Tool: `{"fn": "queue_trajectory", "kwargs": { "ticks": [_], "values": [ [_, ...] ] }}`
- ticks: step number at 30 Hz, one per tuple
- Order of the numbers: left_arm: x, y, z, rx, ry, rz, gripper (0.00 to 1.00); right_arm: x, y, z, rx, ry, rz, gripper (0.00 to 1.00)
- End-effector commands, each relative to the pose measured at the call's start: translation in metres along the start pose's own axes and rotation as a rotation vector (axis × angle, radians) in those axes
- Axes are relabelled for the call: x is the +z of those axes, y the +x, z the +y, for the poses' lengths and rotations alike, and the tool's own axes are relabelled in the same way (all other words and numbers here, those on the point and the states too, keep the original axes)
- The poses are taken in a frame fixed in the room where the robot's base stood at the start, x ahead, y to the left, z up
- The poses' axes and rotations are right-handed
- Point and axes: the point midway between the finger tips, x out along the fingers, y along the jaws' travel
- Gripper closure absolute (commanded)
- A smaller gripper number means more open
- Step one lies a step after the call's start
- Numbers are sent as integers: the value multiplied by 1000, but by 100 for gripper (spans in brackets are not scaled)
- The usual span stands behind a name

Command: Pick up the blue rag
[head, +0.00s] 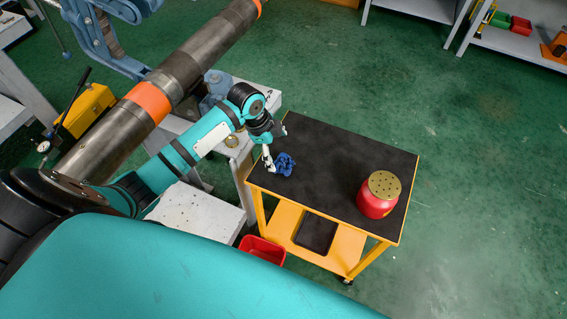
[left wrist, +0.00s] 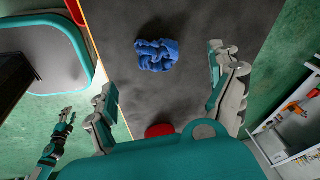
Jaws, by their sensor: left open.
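The blue rag (head: 285,164) lies crumpled on the black top of a small orange-framed cart (head: 330,170), near its left edge. My left gripper (head: 276,150) is above that edge, right beside the rag in the head view. In the left wrist view the rag (left wrist: 157,56) lies on the dark top, ahead of and between the two spread fingers of my left gripper (left wrist: 163,75). The left gripper is open and empty. What seems to be my right gripper (left wrist: 66,120) shows small at the lower left of the left wrist view; its fingers are too small to read.
A red container (head: 377,198) with a perforated lid stands at the cart's right end. A red bin (head: 262,251) is low by the cart's front left. A large pipe (head: 165,85) with orange bands crosses the upper left. The middle of the cart top is clear.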

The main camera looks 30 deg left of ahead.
Motion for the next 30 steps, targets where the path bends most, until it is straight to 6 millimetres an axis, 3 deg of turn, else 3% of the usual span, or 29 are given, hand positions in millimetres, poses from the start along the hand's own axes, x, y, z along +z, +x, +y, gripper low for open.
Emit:
{"fn": "queue_trajectory", "kwargs": {
  "ticks": [3, 10, 18, 27, 30],
  "values": [
    [0, 16, 0, 1, -1, 1, 8, 0, -1, 3, 3, 0, 0, 60],
    [-2, 31, 2, 1, -2, 0, 8, 0, -3, 5, 6, 2, 0, 60],
    [-4, 70, 6, 0, -2, 0, 8, 0, -6, 5, 6, 2, -1, 60],
    [-4, 75, 5, -2, 0, 0, 8, 0, -6, 4, 5, 2, -1, 60],
    [-4, 75, 5, -2, 0, 0, 20, 0, -6, 4, 5, 2, -1, 60]
  ]
}}
